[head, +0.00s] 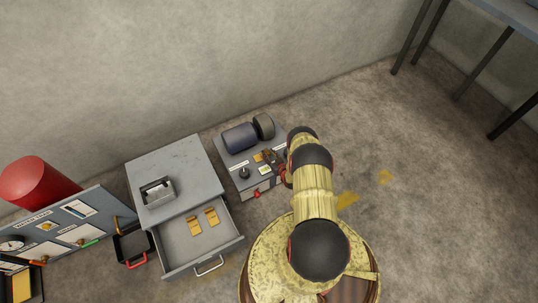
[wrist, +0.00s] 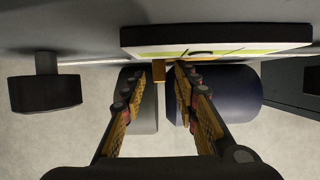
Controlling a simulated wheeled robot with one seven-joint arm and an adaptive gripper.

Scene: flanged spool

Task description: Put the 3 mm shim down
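My gripper (wrist: 160,72) is open, its two fingers apart. In the head view my gripper (head: 271,157) is low over the grey machine base (head: 232,160), partly hidden by my arm. A small brass-coloured piece, perhaps the 3 mm shim (wrist: 158,70), shows between the fingertips in the wrist view, with a gap visible on each side. In the head view a gold piece (head: 258,157) lies on the base beside my fingers. Two more gold shims (head: 194,226) (head: 211,216) lie in the open drawer (head: 175,243). I cannot read their thicknesses.
A dark blue motor-like cylinder (head: 240,137) stands behind my fingers; it also shows in the wrist view (wrist: 230,95). A black knob (wrist: 45,92) and a label plate (wrist: 215,38) are close by. The grey cabinet (head: 180,160) and red drum (head: 38,186) stand left.

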